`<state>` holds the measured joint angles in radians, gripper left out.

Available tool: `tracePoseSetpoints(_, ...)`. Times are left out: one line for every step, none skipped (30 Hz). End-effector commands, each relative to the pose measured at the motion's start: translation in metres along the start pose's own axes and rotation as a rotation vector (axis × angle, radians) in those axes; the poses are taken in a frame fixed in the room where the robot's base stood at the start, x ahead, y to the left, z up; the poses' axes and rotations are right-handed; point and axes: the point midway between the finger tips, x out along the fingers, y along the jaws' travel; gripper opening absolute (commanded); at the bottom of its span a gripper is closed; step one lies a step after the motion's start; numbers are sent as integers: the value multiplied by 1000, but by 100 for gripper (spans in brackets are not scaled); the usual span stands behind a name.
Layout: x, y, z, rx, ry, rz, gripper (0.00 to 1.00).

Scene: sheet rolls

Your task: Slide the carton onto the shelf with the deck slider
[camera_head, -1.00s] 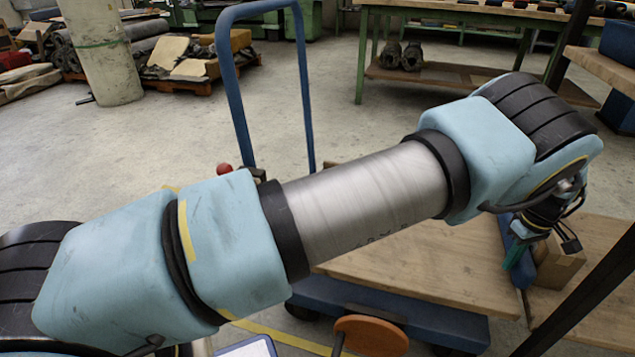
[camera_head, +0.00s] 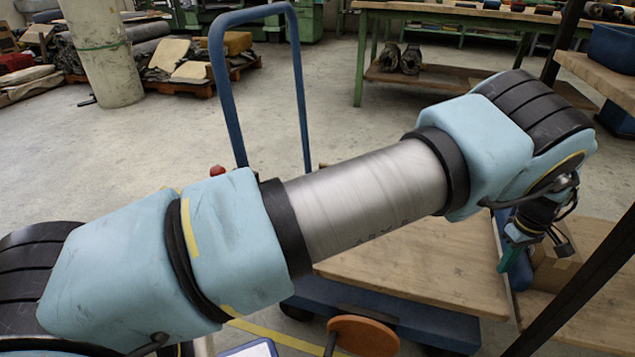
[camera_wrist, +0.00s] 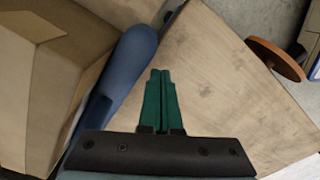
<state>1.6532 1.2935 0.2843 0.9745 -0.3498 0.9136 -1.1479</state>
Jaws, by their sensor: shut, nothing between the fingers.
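The carton (camera_head: 558,262) is a brown, open-topped box at the right of the head view, partly hidden by my wrist. In the wrist view the carton (camera_wrist: 45,95) fills the left side, and its inside looks empty. A blue bar, seemingly the deck slider (camera_wrist: 131,62), runs along its near side. My gripper (camera_wrist: 160,78) has green fingers that are shut together and empty, beside the blue bar and over bare wood. In the head view my gripper (camera_head: 511,258) is low, just left of the carton. The wooden shelf board (camera_head: 575,312) lies at the right; the carton's contact with it is unclear.
A blue trolley with an upright handle (camera_head: 304,95) and wooden deck (camera_head: 420,270) stands left of the shelf; the visible deck is bare. An orange disc (camera_head: 364,335) is at its front. A dark post (camera_head: 580,290) crosses the lower right.

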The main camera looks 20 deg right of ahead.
Motion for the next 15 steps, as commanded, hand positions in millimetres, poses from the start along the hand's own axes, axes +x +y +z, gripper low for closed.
tracePoseSetpoints(-2, -2, -2, -1, 0, 0, 0)
tracePoseSetpoints(-2, -4, -3, -2, 0, -1, 0)
tracePoseSetpoints(-2, -6, -4, -2, 0, -2, 0)
tracePoseSetpoints(-2, -7, -4, -2, 0, -2, 0)
tracePoseSetpoints(-2, -8, -5, -1, 0, -2, 0)
tracePoseSetpoints(-2, -10, -6, -1, 1, -1, 0)
tracePoseSetpoints(-2, -11, -7, 0, 1, -1, 0)
tracePoseSetpoints(-2, -12, -7, 0, 1, -2, 0)
tracePoseSetpoints(-2, -14, -8, 0, 1, -2, 0)
tracePoseSetpoints(-2, -15, -8, 0, 1, -2, 0)
tracePoseSetpoints(-2, -15, -9, 0, 1, -1, 0)
tracePoseSetpoints(-1, -16, -9, 0, 1, -1, 0)
tracePoseSetpoints(-1, -16, -9, 0, 1, -1, 0)
tracePoseSetpoints(-2, -16, -9, 0, 1, -1, 0)
tracePoseSetpoints(-3, -16, -9, 0, 1, -1, 0)
